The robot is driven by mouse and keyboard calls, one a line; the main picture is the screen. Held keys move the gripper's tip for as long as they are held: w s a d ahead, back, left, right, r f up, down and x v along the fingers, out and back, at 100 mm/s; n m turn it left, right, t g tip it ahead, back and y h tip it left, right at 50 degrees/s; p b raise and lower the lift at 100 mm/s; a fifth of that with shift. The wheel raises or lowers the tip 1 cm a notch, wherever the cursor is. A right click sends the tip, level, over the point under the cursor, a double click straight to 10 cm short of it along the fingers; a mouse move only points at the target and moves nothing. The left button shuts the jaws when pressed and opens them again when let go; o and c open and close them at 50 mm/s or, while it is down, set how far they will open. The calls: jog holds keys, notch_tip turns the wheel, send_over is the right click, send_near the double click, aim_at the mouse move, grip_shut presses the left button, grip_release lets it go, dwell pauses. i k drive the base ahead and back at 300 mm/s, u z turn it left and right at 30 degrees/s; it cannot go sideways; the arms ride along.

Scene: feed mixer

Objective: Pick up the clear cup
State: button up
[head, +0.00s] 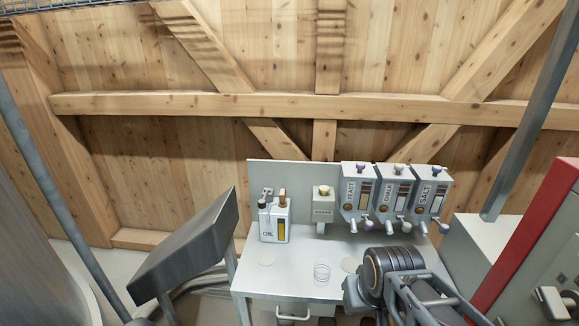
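The clear cup (322,272) stands on the light grey worktop (298,283), near the middle of the bench. Only its thin, faint outlines show, and it looks empty. Part of my arm is in the lower right of the head view, in front of the right part of the worktop and to the right of the cup. I cannot make out my gripper's fingers. Nothing is seen touching the cup.
An oil can (273,220) stands at the back left of the worktop. A small dispenser (323,205) and the yeast (357,190), chalk (393,194) and salt (429,195) dispensers line the back. A dark slanted panel (185,250) stands left; a red-edged cabinet (535,240) stands right.

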aim_at(323, 267)
jog(key=z, duration=0.4)
jog(key=k, duration=0.5)
jog(key=u, duration=1.5)
jog(key=i, duration=0.5)
jog(key=z, duration=0.05)
